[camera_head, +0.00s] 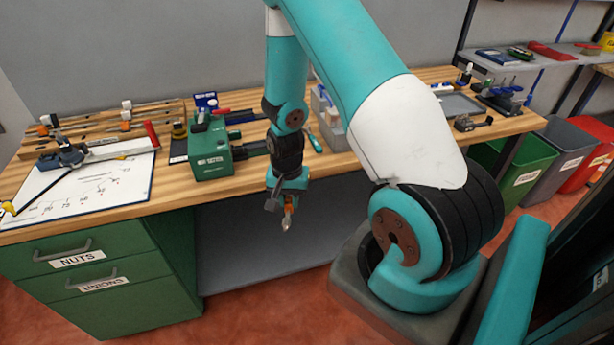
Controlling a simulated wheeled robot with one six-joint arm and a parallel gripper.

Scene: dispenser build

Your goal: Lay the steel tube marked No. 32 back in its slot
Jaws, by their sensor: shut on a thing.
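My gripper (281,201) points down in front of the bench's front edge, over the open space below the worktop. It is shut on a slim thing (287,222) with an orange part and a pale metallic tip, which looks like a steel tube. Most of it is hidden by the gripper, and no number can be read. A wooden rack (83,121) with slots lies at the back left of the bench. White and orange tube ends or fittings (127,115) show on it. The slot for No. 32 cannot be made out.
A green machine (211,152) stands on the bench left of my gripper. Green drawers (108,285) stand below left. Grey bins (332,122) stand behind my arm.

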